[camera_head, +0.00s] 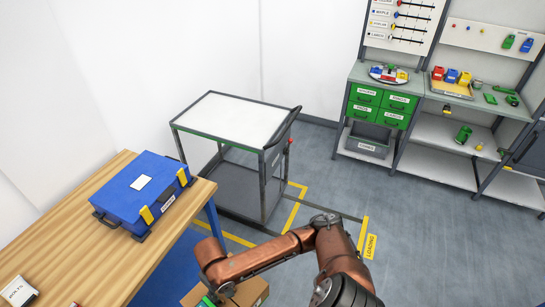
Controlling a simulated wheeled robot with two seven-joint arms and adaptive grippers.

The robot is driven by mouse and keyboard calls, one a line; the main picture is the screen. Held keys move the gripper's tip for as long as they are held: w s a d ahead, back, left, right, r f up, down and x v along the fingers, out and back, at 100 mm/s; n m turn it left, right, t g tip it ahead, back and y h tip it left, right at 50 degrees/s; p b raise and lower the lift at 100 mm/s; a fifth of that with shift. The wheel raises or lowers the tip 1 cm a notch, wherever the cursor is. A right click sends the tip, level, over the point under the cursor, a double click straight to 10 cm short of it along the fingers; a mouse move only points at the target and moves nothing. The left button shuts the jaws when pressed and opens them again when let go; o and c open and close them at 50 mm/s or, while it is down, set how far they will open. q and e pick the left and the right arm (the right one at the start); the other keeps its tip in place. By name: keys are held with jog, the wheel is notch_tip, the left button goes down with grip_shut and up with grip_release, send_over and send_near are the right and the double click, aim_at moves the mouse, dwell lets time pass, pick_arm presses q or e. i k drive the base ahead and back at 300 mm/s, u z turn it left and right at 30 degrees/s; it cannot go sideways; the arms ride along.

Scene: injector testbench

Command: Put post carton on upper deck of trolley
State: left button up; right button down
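A brown cardboard carton (252,292), which looks like the post carton, shows at the bottom edge of the head view and is cut off by it. My copper-coloured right arm comes in from the bottom right and bends over to the carton. Its wrist end hangs over the carton's left part. The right gripper's fingers are hidden or out of frame, so I cannot tell whether they touch the carton. The trolley stands beyond the arm, with a white, empty upper deck (235,119) and a grey lower deck (233,189). My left gripper is not in view.
A wooden table (100,225) at left bears a blue case (142,195). Shelving with green drawers (381,104) and a workbench (480,101) stand at the back right. Yellow lines (292,210) mark the floor by the trolley. The floor at right (430,240) is clear.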

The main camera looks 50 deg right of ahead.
aim_at(255, 123)
jog(key=z, duration=2.85)
jog(key=i, duration=3.4)
jog(key=u, duration=3.55)
